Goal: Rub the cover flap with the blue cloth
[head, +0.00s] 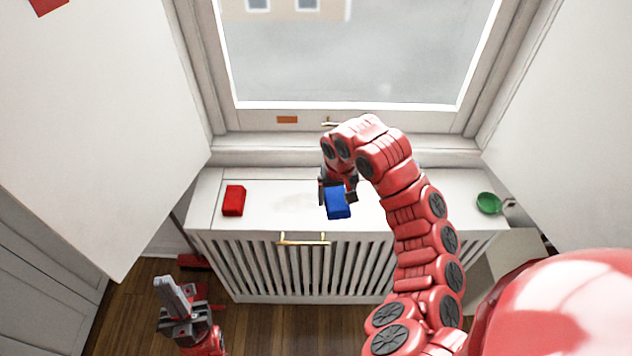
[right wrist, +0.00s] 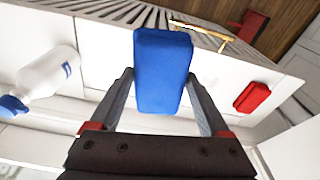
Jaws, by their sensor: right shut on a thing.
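The blue cloth (head: 338,203) is a thick block-like pad. My right gripper (head: 337,192) is shut on it and holds it over the front part of the white radiator cover's top. In the right wrist view the cloth (right wrist: 163,72) sits between the two fingers. The cover flap (head: 265,212) appears to be this white top, with a brass handle (head: 303,239) at its front edge. A faint grey smudge (head: 292,199) lies on it, left of the cloth. I cannot tell whether the cloth touches the surface. My left gripper (head: 175,295) hangs low at left, away from the cover; its jaw opening is unclear.
A red block (head: 233,200) lies on the cover's left end. A green round dish (head: 488,203) is at the right end. A white bottle with a blue cap (right wrist: 48,75) shows in the right wrist view. The window (head: 350,60) stands behind; white panels flank both sides.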

